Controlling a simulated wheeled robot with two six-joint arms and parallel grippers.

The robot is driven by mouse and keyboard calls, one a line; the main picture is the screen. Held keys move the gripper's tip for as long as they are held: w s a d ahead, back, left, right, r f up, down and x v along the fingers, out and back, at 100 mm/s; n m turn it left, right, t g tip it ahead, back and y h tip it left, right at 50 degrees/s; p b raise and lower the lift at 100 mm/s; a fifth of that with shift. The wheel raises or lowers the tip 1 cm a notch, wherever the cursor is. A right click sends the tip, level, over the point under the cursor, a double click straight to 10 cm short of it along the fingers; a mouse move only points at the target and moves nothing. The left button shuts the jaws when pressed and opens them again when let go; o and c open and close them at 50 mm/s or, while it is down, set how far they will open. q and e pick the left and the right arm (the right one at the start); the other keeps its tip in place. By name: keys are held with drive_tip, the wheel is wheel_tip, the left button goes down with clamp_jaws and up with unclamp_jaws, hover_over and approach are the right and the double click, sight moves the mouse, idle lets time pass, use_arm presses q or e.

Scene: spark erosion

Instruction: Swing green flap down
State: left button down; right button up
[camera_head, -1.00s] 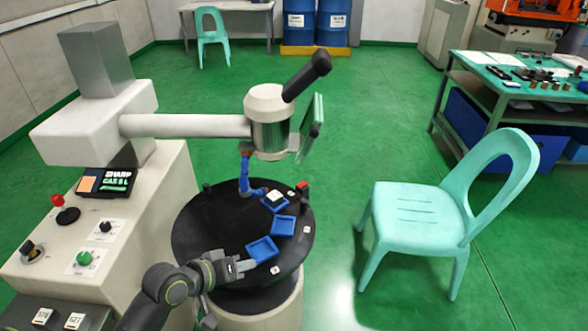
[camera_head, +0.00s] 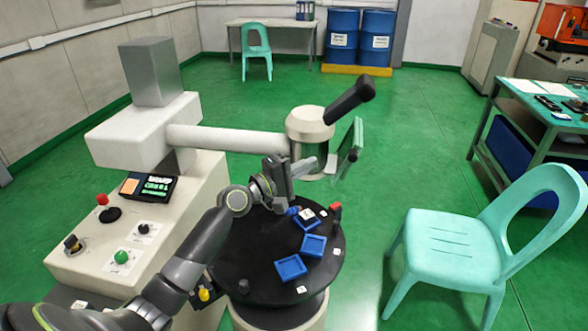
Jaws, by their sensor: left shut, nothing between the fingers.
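The green flap (camera_head: 351,146) is a thin green-edged panel on the right side of the machine's cylindrical head (camera_head: 311,127). It stands steeply tilted, its upper end leaning out to the right. My left gripper (camera_head: 313,165) is shut and empty, just below and in front of the head. Its fingers point right, towards the flap's lower part; a small gap seems to show between them, though depth is hard to judge. My right gripper is out of view.
A white arm (camera_head: 225,139) carries the head, with a black handle (camera_head: 350,99) above. A turquoise chair (camera_head: 446,239) stands right; floor between is free.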

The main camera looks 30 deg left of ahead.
use_arm(q)
drive_tip(key=w+d+p, duration=0.2)
drive_tip(key=w+d, duration=0.2)
drive_tip(key=d, duration=0.1)
drive_tip(key=shift+w+d+r, duration=0.15)
drive_tip(key=shift+d+r, duration=0.15)
drive_tip(key=shift+r, duration=0.1)
